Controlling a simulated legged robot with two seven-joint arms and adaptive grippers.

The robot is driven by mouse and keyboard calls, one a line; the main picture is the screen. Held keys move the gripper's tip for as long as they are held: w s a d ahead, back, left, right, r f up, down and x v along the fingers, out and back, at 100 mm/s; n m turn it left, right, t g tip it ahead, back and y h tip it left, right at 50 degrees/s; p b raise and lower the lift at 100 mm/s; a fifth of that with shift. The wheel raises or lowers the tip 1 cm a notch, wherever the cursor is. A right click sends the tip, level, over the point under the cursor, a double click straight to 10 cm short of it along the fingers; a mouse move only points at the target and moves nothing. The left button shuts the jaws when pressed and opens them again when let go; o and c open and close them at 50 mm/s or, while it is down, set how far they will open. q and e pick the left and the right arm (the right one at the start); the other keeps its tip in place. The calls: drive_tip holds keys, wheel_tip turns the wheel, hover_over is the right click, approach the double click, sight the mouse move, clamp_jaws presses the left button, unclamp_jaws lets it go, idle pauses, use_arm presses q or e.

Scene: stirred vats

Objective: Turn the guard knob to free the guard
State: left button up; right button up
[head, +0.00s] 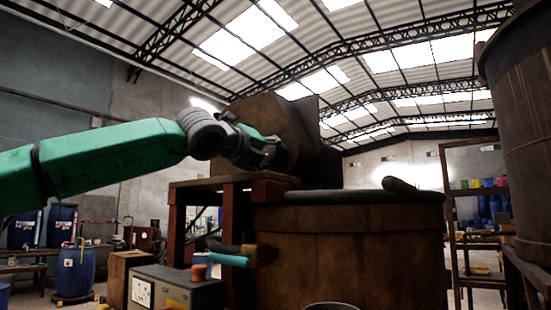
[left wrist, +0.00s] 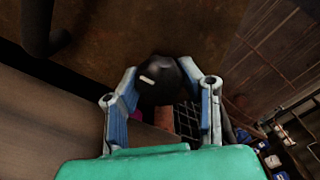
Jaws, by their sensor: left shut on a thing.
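The guard knob (left wrist: 160,82) is a dark, rounded knob with a small pale mark, seen in the left wrist view. My left gripper (left wrist: 163,92) has its two blue-padded fingers on either side of the knob and is shut on it. In the head view my left gripper (head: 268,150) reaches from the left to the brown, rusty guard housing (head: 268,112), and the knob is hidden there behind the fingers. I cannot tell from these views how far the knob is turned. My right gripper does not show.
A large rusty vat (head: 350,245) with a dark rim stands below and right of the housing. Another tall vat (head: 520,130) is at the right edge. A grey control box (head: 175,288) with an orange-red button (head: 199,272) is at the lower left. Blue barrels (head: 76,270) stand far left.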

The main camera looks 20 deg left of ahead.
use_arm(q)
drive_tip(key=o, duration=1.2)
drive_tip(key=shift+a+r, duration=0.15)
drive_tip(key=shift+a, duration=0.3)
drive_tip(key=shift+s+a, duration=0.15)
drive_tip(key=v, duration=1.1)
drive_tip(key=shift+s+a, duration=0.15)
drive_tip(key=shift+s, duration=0.15)
